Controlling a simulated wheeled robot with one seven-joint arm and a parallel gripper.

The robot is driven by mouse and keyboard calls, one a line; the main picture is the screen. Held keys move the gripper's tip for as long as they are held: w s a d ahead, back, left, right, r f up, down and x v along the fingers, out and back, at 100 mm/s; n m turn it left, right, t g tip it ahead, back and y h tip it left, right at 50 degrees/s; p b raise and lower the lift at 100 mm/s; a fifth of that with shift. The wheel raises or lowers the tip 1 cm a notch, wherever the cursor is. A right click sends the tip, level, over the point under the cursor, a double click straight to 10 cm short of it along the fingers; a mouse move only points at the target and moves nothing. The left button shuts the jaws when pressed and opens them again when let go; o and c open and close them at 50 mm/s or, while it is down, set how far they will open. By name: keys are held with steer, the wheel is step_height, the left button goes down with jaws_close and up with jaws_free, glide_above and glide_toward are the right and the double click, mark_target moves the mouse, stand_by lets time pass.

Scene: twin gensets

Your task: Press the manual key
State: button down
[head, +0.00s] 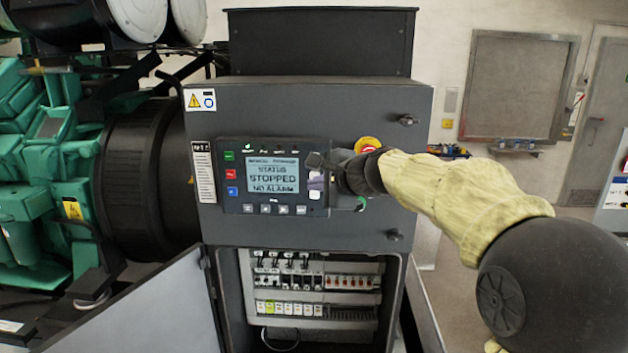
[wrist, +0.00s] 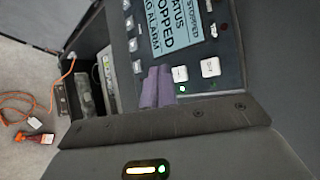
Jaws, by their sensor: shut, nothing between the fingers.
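The genset control panel (head: 228,150) has a screen reading STATUS STOPPED, NO ALARM. Small grey keys line its bottom, and pale keys stand right of the screen. The wrist view shows two white keys (wrist: 210,67) and (wrist: 180,74) with a lit green lamp beside the nearer one. Their markings are too small to read, so I cannot tell which is the manual key. My gripper (head: 317,184) reaches in from the right. Its purple fingers (wrist: 157,88) are shut and empty, close beside the nearer white key. Contact cannot be made out. My gripper hides part of the panel's right edge.
A red emergency stop on a yellow base (head: 367,144) sits just right of the panel, partly behind my arm. Below, an open cabinet door (head: 150,305) swings out left, exposing breakers (head: 352,282). The green engine (head: 45,160) stands left.

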steer(key=s+b, duration=0.1)
steer(key=s, duration=0.4)
steer(key=shift+a+b, duration=0.1)
steer(key=shift+b, duration=0.3)
steer(key=shift+w, duration=0.1)
steer(key=s+d+f+n+g+h+b, duration=0.1)
steer(key=s+d+f+n, duration=0.1)
steer(key=f, duration=0.5)
steer(key=s+d+f+n+g+h+b, duration=0.1)
steer(key=s+d+f+h, duration=0.15)
steer(key=f, duration=0.45)
steer(key=s+d+f+n+g+h+b, duration=0.2)
steer(key=s+d+f+n, duration=0.3)
steer(key=s+f, duration=0.4)
steer(key=s+d+f+n+g+h+b, duration=0.2)
steer(key=s+d+f+n, duration=0.4)
steer(key=s+f, duration=0.4)
step_height(320, 180, down, 6)
steer(key=shift+s+d+r+g, duration=0.1)
steer(key=shift+s+d+g, duration=0.2)
steer(key=shift+d+g, duration=0.45)
steer(key=shift+h, duration=0.25)
